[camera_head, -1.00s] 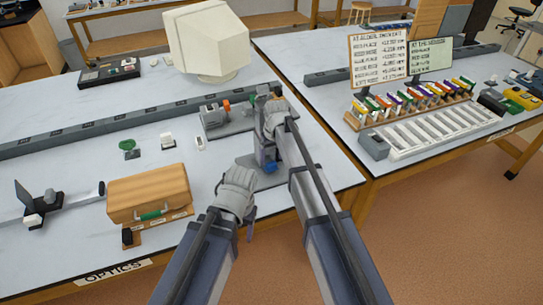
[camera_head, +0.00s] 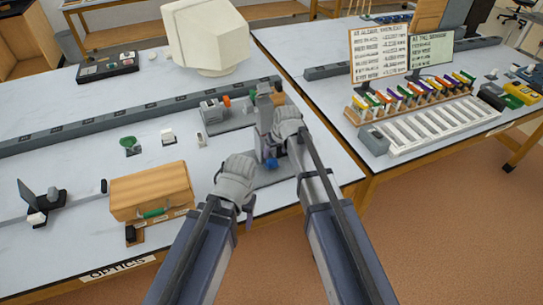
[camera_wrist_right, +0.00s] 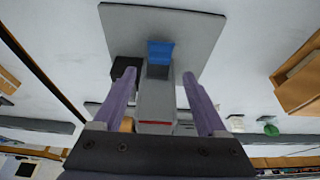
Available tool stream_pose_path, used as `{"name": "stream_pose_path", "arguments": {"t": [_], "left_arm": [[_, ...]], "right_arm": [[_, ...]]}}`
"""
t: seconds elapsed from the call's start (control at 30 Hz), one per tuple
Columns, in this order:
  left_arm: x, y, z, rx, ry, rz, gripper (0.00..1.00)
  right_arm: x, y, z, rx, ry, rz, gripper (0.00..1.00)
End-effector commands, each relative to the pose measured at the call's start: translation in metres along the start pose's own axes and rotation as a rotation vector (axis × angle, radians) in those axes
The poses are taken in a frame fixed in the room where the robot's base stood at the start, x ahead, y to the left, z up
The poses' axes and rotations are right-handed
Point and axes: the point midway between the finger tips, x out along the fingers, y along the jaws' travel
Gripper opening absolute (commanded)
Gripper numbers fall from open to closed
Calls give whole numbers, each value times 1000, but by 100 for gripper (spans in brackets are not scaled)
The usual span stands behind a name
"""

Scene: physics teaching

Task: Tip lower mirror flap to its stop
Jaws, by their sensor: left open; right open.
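The grey upright stand (camera_head: 264,106) stands on a flat grey base plate at the near edge of the optics table. A small blue piece (camera_head: 271,163) sits low on it; this also shows in the right wrist view (camera_wrist_right: 160,52). I cannot tell which surface is the lower mirror flap or how it is tilted. My right gripper (camera_head: 279,143) is beside the stand. In the right wrist view its purple fingers (camera_wrist_right: 159,74) are open either side of the grey post, with gaps visible. My left gripper (camera_head: 247,205) is open and empty, left of the stand near the table edge.
A wooden case (camera_head: 150,188) lies to the left on the table. A grey device with an orange knob (camera_head: 214,110) stands behind the stand. A long grey rail (camera_head: 100,129) crosses the table. A gap separates the second table at right.

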Motion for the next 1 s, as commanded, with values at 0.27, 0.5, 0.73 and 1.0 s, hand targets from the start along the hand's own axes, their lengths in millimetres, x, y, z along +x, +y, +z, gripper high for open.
{"name": "stream_pose_path", "arguments": {"t": [0.27, 0.5, 0.73, 1.0], "left_arm": [[4, 0, 0, 1, 0, 0, 61], [21, 2, -1, 0, 0, 0, 61], [49, 5, -3, -1, 0, 0, 61], [74, 7, -4, -2, 0, 0, 61]], "right_arm": [[0, 0, 3, 0, 35, 1, 75], [18, 0, 4, 0, 33, 1, 75], [49, 0, 3, 0, 33, 1, 75], [76, 0, 2, 1, 33, 1, 75]]}}
